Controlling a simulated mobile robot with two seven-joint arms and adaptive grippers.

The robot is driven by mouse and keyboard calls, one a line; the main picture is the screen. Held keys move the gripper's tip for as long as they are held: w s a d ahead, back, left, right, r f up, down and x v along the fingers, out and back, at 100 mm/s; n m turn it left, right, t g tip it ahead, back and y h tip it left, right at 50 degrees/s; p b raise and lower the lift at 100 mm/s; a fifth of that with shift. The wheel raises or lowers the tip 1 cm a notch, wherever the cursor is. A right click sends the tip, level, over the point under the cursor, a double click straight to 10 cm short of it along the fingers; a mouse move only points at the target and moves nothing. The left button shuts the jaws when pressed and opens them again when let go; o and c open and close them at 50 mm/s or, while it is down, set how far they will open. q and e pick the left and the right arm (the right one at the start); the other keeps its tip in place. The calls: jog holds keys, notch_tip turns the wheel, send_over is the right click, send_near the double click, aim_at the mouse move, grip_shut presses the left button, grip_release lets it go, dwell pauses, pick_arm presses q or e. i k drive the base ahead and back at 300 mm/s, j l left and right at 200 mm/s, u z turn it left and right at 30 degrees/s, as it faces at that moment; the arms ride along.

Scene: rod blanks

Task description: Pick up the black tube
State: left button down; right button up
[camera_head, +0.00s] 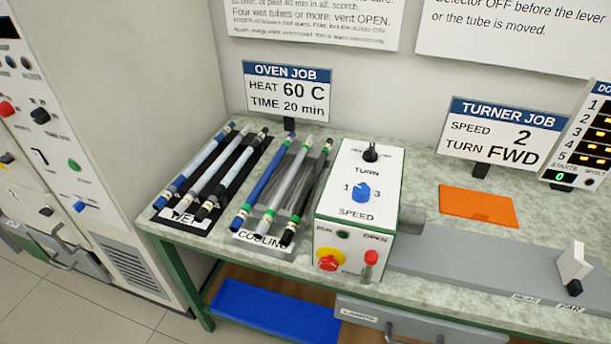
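A black tube with green bands (308,192) lies at the right of the cooling rack (262,241), beside a grey tube with green bands (285,186) and a blue tube with green bands (262,183). Another tube with black ends and a pale middle (230,178) lies at the right of the wet rack (180,219). Next to it are a grey-looking tube (214,172) and a blue-ended tube with a pale middle (193,167). All lie slanted, side by side. Neither of my grippers is in view.
The turner box (358,190) stands close to the right of the cooling rack. A long grey bed (480,265) and an orange mat (478,205) lie farther right. A grey cabinet (110,120) stands at the left. A blue tray (275,308) sits below the bench.

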aim_at(286, 238)
jog(key=i+j+z, duration=0.1)
jog(key=j+z, duration=0.3)
jog(key=j, duration=0.2)
jog(key=j+z, duration=0.45)
jog(key=j, duration=0.15)
jog(key=j+z, duration=0.4)
jog(key=j, duration=0.2)
